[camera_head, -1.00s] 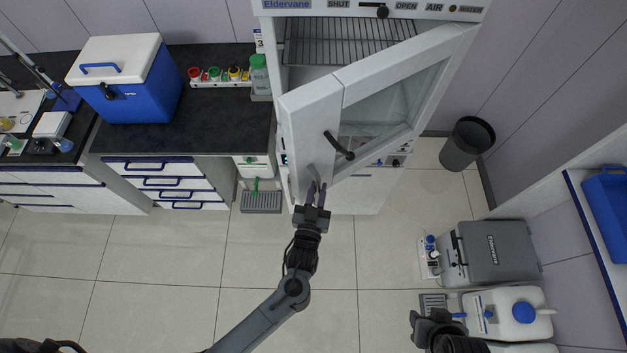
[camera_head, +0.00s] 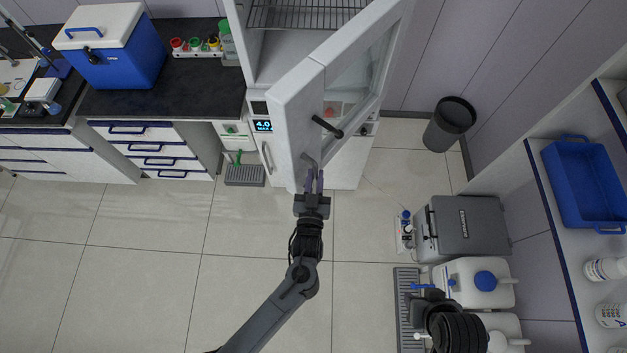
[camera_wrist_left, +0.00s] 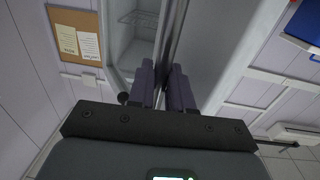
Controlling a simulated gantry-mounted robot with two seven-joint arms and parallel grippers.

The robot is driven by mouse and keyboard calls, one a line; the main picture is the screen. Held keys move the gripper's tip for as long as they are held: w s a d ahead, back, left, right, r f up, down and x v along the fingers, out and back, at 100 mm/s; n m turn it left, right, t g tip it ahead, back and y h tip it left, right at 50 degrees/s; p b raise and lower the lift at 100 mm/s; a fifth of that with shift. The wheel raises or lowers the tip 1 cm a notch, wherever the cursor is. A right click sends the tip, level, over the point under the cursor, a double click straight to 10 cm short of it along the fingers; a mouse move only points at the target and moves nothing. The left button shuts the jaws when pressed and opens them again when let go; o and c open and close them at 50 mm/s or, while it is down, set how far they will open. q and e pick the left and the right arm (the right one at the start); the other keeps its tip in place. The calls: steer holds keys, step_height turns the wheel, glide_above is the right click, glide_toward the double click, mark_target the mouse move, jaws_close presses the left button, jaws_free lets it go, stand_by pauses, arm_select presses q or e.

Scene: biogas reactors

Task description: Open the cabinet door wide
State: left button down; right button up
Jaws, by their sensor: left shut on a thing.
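The white cabinet (camera_head: 262,50) stands at the top of the head view, with wire shelves (camera_head: 300,14) inside. Its white-framed glass door (camera_head: 298,95) stands partly open, swung out toward me and angled to the right. A dark handle (camera_head: 328,127) is on the door. My left gripper (camera_head: 312,180) is shut on the door at its near, lower edge. In the left wrist view its fingers (camera_wrist_left: 166,85) straddle the dark door edge (camera_wrist_left: 176,30); the exact contact is hidden. My right gripper (camera_head: 430,295) is at the lower right, away from the door; its jaws are unclear.
A black bin (camera_head: 449,125) stands right of the door, near the wall. A grey box (camera_head: 462,225) and white canisters (camera_head: 478,282) are at the right. The counter with a blue cooler (camera_head: 112,60) is at the left.

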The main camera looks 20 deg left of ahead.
arm_select(q)
steer(key=shift+f, duration=0.3)
arm_select(e)
steer(key=shift+a+f, duration=0.1)
steer(key=shift+a, duration=0.05)
arm_select(q)
steer(key=c, duration=1.3)
jaws_free()
steer(key=shift+w+d, duration=0.1)
steer(key=shift+w, duration=0.05)
steer(key=shift+c, duration=0.2)
steer(key=shift+o, duration=0.9)
steer(key=shift+w+d+r, duration=0.15)
steer(key=shift+w+r, duration=0.05)
steer(key=shift+w, duration=0.05)
steer(key=shift+s, duration=0.15)
arm_select(e)
steer(key=shift+w+d, duration=0.25)
steer(key=shift+w, duration=0.05)
arm_select(q)
steer(key=shift+s, duration=0.1)
steer(key=shift+s, duration=0.25)
steer(key=s+d+b, duration=0.1)
steer(key=s+b, duration=0.1)
steer(key=s, duration=0.8)
steer(key=shift+d, duration=0.2)
arm_select(e)
steer(key=shift+f, duration=0.85)
